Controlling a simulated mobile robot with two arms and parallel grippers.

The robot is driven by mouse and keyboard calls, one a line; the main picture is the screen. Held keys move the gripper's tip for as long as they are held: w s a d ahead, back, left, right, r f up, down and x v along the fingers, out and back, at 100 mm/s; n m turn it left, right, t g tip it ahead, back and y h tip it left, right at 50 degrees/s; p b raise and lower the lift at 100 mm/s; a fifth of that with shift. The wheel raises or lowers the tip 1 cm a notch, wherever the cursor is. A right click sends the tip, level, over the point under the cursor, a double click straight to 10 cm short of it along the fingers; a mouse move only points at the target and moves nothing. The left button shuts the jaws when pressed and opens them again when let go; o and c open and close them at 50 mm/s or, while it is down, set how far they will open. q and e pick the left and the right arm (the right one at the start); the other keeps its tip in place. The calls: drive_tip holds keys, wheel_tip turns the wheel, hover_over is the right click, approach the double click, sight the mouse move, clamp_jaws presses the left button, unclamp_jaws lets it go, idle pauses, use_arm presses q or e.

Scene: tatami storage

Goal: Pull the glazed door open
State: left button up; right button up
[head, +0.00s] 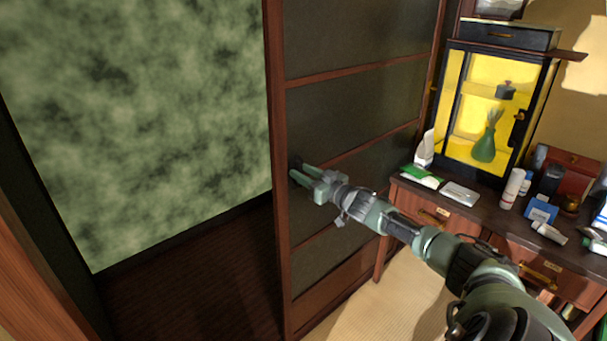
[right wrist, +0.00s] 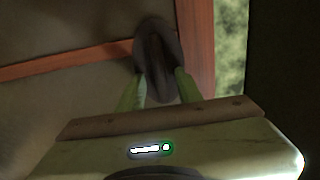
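The glazed door (head: 352,115) has a reddish-brown wooden frame and dark panes split by crossbars. It stands upright in the middle of the head view. My right gripper (head: 296,174) is at the door's left stile. In the right wrist view, its two green fingers (right wrist: 160,88) lie on either side of a dark oval door handle (right wrist: 158,50) and appear to press against it. The handle partly shows above the fingers in the head view (head: 296,160). My left gripper is not in view.
Left of the door is a dark floor strip (head: 190,280) before a mottled green surface (head: 140,100). On the right, a wooden desk (head: 425,208) carries a yellow-lit cabinet (head: 450,90), bottles and small boxes. A pale mat (head: 390,308) lies below.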

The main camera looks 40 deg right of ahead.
drive_tip(key=s, duration=0.8)
idle(0.4)
drive_tip(key=shift+w, duration=0.1)
